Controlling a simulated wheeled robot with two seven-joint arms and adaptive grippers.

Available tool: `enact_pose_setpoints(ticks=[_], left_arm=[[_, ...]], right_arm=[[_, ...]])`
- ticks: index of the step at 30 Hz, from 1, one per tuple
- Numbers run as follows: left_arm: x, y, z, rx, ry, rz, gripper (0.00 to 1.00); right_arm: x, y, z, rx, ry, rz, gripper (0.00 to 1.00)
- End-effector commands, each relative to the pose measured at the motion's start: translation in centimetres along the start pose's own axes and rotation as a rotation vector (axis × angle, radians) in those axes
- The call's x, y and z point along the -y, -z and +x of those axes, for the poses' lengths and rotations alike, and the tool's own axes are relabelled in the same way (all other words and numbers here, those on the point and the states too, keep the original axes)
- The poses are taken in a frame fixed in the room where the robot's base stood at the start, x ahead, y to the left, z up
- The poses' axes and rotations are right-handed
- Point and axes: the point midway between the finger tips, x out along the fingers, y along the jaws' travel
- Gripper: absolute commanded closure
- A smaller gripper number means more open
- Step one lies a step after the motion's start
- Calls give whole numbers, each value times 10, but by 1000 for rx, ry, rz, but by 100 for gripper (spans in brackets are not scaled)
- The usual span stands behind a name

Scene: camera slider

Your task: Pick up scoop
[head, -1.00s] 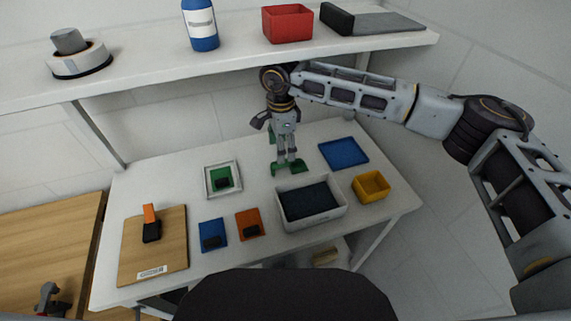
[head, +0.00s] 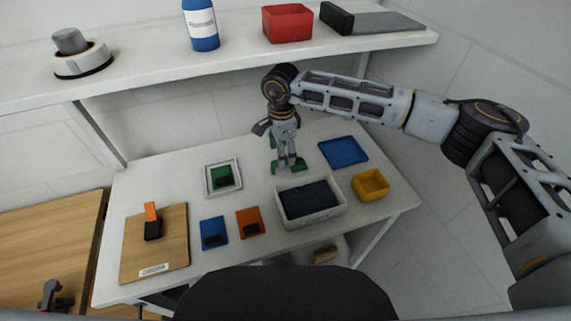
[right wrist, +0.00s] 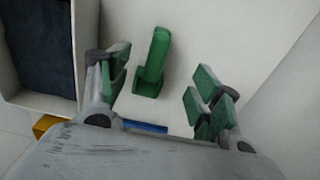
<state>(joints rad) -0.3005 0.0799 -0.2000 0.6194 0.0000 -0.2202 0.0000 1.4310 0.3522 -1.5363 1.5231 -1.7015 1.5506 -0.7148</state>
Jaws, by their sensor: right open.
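The green scoop (right wrist: 150,68) lies on the white table in the right wrist view, its handle pointing up in the picture and its boxy end nearer the gripper. My right gripper (right wrist: 160,98) is open, with green pads on both sides. The scoop shows between the fingers, closer to the left one, and nothing is held. In the head view my right gripper (head: 289,165) is low over the table behind the white tray; the green there blends with its pads, so I cannot separate the scoop. A dark part at the lower left edge appears to be my left gripper (head: 52,297); its fingers are unclear.
The white tray (head: 340,212) with dark contents is just in front of the right gripper. A yellow bin (head: 371,186) and blue mat (head: 343,152) are to the right. A framed green pad (head: 238,183), blue pad, orange pad and wooden board (head: 172,247) are left. A shelf (head: 240,62) hangs above.

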Motion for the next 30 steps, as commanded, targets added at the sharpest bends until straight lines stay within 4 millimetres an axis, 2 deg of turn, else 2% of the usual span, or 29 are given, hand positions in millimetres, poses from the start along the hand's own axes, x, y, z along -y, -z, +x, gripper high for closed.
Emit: enact_pose_setpoints(ticks=[5, 18, 30], left_arm=[[0, 1, -6, 0, 0, 0, 60], [0, 3, -19, -2, 0, 0, 60], [0, 3, -19, -2, 0, 0, 60]], right_arm=[[-3, 2, 9, 1, -2, 0, 36], [-7, 6, 48, 0, -1, 0, 36], [-7, 6, 51, 0, 0, 0, 36]])
